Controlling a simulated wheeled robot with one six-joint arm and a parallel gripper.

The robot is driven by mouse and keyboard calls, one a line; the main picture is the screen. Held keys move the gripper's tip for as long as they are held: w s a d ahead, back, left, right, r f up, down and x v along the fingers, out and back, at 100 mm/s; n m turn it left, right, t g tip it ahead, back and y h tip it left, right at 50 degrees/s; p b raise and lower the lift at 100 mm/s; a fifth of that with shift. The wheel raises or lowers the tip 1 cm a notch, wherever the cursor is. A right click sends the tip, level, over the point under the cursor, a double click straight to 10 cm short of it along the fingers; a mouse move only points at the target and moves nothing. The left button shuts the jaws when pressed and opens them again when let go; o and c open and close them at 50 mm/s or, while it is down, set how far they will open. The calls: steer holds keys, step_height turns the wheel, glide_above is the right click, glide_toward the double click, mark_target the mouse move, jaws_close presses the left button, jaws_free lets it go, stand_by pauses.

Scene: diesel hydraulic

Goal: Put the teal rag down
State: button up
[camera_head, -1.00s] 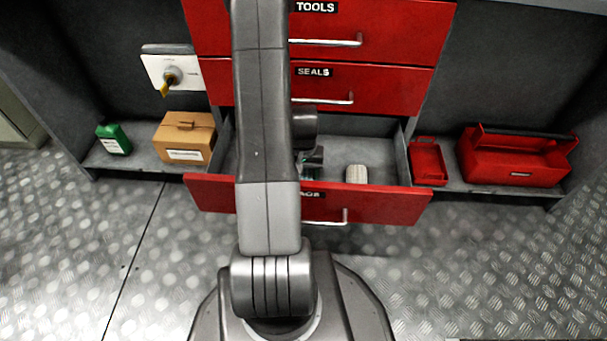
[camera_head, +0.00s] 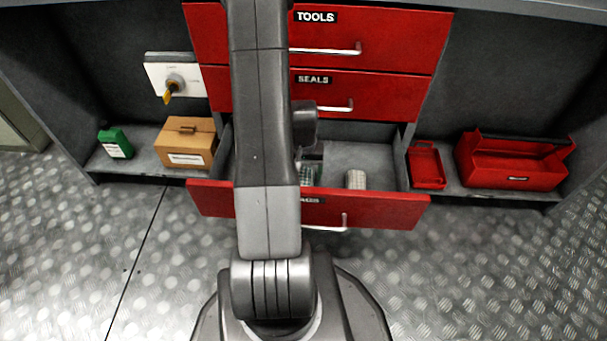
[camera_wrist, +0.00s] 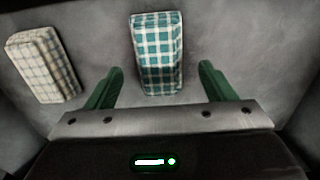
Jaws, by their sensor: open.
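The teal checked rag (camera_wrist: 157,55) lies folded on the drawer floor in the wrist view. My gripper (camera_wrist: 161,72) is open, its green fingers spread apart on either side of the rag's near end, with a gap to each side. In the head view the rag (camera_head: 309,176) shows in the open bottom drawer (camera_head: 375,208), partly hidden behind my arm. My gripper is mostly hidden there too.
A cream checked rag (camera_wrist: 43,64) lies to the left in the wrist view, and to the right in the head view (camera_head: 356,180). The drawer walls surround both rags. A red tray (camera_head: 427,168), red toolbox (camera_head: 512,165) and cardboard box (camera_head: 186,143) stand on shelves beside the drawer.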

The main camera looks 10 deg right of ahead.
mark_target(302, 177)
step_height(302, 177, up, 10)
steer(key=p, duration=0.2)
steer(key=shift+p, duration=0.4)
steer(key=shift+w, duration=0.1)
stand_by(0.7)
